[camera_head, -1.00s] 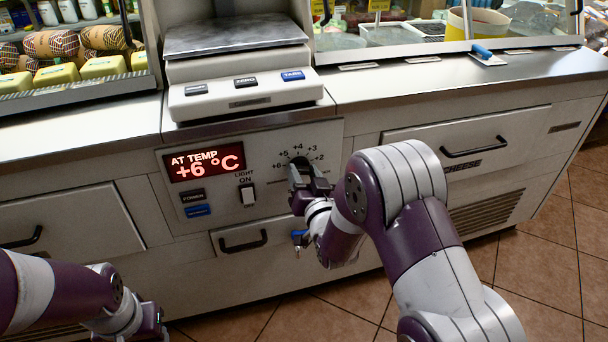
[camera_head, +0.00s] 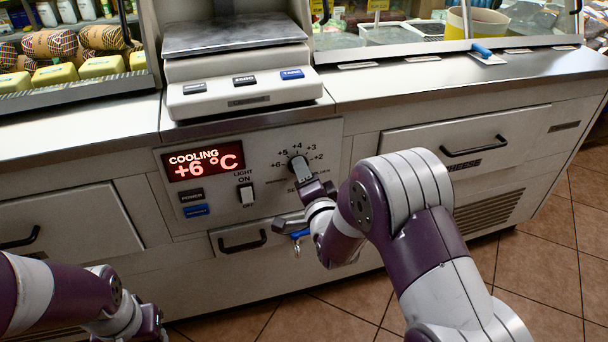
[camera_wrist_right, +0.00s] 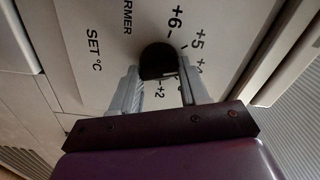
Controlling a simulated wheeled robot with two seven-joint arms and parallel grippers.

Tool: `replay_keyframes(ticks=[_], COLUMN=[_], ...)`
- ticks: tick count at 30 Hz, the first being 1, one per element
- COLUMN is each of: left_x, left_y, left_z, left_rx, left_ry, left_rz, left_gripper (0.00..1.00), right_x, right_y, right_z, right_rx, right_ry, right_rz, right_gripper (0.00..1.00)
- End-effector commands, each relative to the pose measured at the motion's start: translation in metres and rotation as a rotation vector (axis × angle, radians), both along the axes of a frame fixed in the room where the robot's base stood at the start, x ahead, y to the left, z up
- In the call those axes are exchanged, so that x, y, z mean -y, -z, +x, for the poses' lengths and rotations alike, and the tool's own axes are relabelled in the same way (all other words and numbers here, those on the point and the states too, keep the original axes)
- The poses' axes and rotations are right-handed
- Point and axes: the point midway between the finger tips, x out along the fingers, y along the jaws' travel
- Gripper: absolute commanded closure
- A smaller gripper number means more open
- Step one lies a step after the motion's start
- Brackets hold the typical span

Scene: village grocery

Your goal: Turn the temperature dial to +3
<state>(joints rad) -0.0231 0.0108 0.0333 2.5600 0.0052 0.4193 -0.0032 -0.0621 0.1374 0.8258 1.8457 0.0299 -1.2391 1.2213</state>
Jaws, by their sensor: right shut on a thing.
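The temperature dial (camera_head: 298,161) is a dark knob on the counter's front panel, with marks from +2 to +6 around it. In the right wrist view the black dial (camera_wrist_right: 157,60) sits between my two grey fingers. My right gripper (camera_head: 303,176) is shut on the dial and hides part of it. I cannot tell exactly which mark the dial points to. The red display (camera_head: 203,162) reads "COOLING +6 °C". My left gripper (camera_head: 150,324) is low at the left, away from the panel, and its fingers are not clear.
A light switch (camera_head: 246,195) and power buttons (camera_head: 192,196) are left of the dial. A scale (camera_head: 240,85) stands on the counter above. A drawer handle (camera_head: 242,242) and hanging keys (camera_head: 297,244) are below. The cheese drawer (camera_head: 470,140) is at the right.

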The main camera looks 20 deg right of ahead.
Motion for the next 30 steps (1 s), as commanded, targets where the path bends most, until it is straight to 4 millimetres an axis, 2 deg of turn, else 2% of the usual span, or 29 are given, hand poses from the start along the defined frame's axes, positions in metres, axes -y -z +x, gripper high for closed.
replay_keyframes(ticks=[21,30], left_x=[0.0000,0.0000], left_y=[0.0056,0.0073], left_z=[0.0000,0.0001], left_rx=[0.000,0.000], left_ry=[0.000,0.000], left_rz=[0.000,0.000], left_gripper=[0.57,0.57], right_x=[-0.0003,-0.0006], right_y=[0.0044,0.0050], right_z=[-0.0007,-0.0008], right_rx=[-0.029,-0.036], right_ry=[0.001,0.001], right_rz=[0.669,0.888], right_gripper=[0.86,0.86])
